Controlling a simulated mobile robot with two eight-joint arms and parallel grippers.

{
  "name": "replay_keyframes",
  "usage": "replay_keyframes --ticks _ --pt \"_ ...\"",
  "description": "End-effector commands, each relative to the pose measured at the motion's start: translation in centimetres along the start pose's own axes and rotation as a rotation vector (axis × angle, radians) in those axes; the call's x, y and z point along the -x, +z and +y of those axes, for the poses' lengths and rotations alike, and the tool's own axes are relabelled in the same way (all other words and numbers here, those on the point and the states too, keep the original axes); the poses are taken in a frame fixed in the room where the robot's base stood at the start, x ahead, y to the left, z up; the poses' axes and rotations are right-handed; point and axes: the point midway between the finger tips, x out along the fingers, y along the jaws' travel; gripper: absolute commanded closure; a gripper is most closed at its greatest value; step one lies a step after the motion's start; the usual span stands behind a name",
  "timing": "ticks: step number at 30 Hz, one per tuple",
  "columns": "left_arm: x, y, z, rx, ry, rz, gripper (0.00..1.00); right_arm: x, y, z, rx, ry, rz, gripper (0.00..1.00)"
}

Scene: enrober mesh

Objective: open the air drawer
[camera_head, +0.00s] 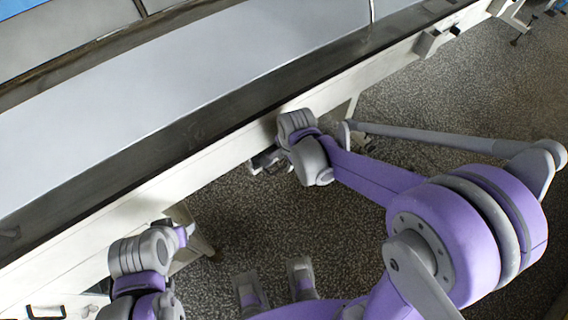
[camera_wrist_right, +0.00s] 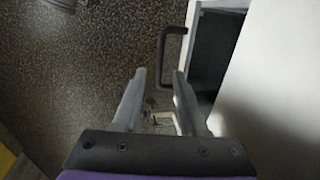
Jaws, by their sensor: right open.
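In the right wrist view a dark bar handle (camera_wrist_right: 166,52) sticks out from the edge of a pale panel (camera_wrist_right: 192,40), probably the air drawer's front. A dark gap (camera_wrist_right: 208,58) lies just behind this panel. My right gripper (camera_wrist_right: 159,76) is open, its two fingers apart and nothing visibly held. The handle shows beyond the fingertips, near the right finger. In the head view my right gripper (camera_head: 265,160) is beside the long pale machine edge, partly hidden by its own wrist. My left wrist shows at lower left, but its fingers cannot be made out.
The long pale machine (camera_head: 190,100) runs diagonally across the head view, with a dark channel along its near side. Another black handle (camera_head: 45,312) shows at the bottom left. Speckled floor (camera_head: 430,100) is open to the right.

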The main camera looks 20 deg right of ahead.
Motion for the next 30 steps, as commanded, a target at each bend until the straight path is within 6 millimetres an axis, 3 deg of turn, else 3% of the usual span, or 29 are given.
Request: replay_keyframes --ticks 6,17,24,30 --pt "-0.5 0.3 0.0 0.000 0.000 -0.002 0.50 -2.7 0.0 0.0 0.000 0.000 0.000 0.58" --pt "-0.5 0.3 0.0 0.000 0.000 -0.002 0.50 -3.2 0.0 0.0 0.001 0.000 0.000 0.58" --pt "-0.5 0.3 0.0 0.000 0.000 -0.002 0.50 -3.2 0.0 0.0 0.001 0.000 0.000 0.99" --pt "-0.5 0.3 0.0 0.000 0.000 -0.002 0.50 -3.1 0.0 0.0 0.001 0.000 0.000 1.00"
